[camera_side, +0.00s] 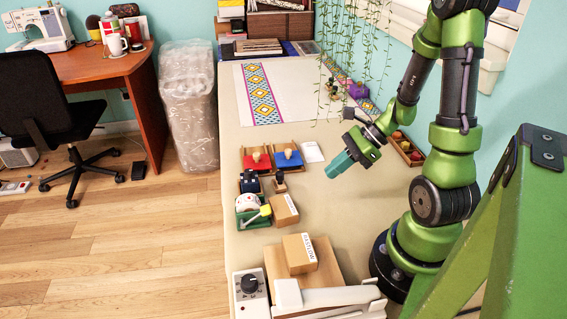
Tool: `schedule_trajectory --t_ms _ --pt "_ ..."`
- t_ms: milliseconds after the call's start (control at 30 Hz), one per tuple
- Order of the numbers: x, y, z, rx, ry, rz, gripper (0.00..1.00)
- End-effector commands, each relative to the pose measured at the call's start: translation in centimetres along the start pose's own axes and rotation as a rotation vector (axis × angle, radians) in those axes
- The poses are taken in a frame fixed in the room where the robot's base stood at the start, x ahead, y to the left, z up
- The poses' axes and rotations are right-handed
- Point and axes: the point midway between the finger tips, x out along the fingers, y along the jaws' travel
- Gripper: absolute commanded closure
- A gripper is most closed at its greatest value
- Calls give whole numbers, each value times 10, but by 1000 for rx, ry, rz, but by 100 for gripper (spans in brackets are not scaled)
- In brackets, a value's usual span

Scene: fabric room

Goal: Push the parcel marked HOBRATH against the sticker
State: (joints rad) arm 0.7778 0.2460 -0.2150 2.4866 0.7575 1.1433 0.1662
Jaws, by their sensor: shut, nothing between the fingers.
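One cardboard parcel (299,253) stands on a brown board at the near end of the table, with a white label on its right side whose print is too small to read surely. Another cardboard parcel (285,209) lies farther back, also with a pale label I cannot read. I cannot tell which is marked HOBRATH. A flat white square (312,152) lies on the table; I cannot tell whether it is the sticker. My gripper (340,166), with teal fingers, is shut and empty, above the table to the right of and beyond both parcels, touching neither.
Red and blue items in wooden trays (271,160), a stamp (279,181) and a green tape holder (252,210) crowd the left edge. A grey control box (250,293) and a white machine (330,298) stand in front. The table's middle (330,215) is clear.

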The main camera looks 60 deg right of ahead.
Motion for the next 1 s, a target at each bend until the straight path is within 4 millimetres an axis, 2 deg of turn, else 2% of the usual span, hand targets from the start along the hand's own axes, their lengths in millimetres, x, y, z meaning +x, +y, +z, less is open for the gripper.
schedule_trajectory --t_ms 100,200,567,733,833,933,1000 --pt "-18 -1 0 -1 1 -4 100" --pt "-26 0 0 0 1 -2 100" --pt "-31 0 -1 1 1 0 98" --pt "-25 2 7 -29 1 24 72" --pt "-13 6 26 -116 3 77 57" --pt "2 16 52 -318 28 183 42" --pt "12 26 72 -558 49 281 31"
